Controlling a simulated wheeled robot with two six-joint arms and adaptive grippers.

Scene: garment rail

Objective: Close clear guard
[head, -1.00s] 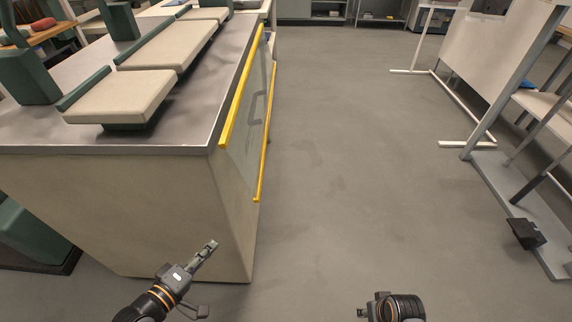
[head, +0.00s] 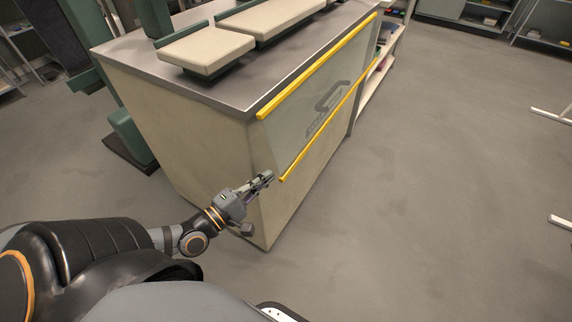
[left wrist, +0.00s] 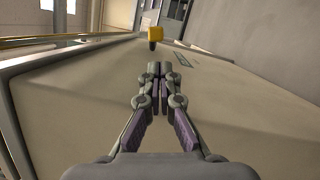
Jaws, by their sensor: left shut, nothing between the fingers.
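The clear guard (head: 305,107) is a see-through panel with yellow bars along its upper and lower edges and a dark handle (head: 333,96). In the head view it hangs tilted along the side of the bench, top bar near the worktop edge. My left gripper (head: 268,177) is shut and empty, just left of the near end of the lower yellow bar (head: 325,125). In the left wrist view, the shut fingertips (left wrist: 159,69) point toward a yellow bar end (left wrist: 154,33), with a gap between. My right gripper is out of view.
The bench (head: 180,125) has a metal top with several cream pads (head: 207,52) on it. Open shelving (head: 378,70) adjoins its far end. The floor (head: 450,200) to the right is clear, with white rail feet (head: 552,115) at the right edge.

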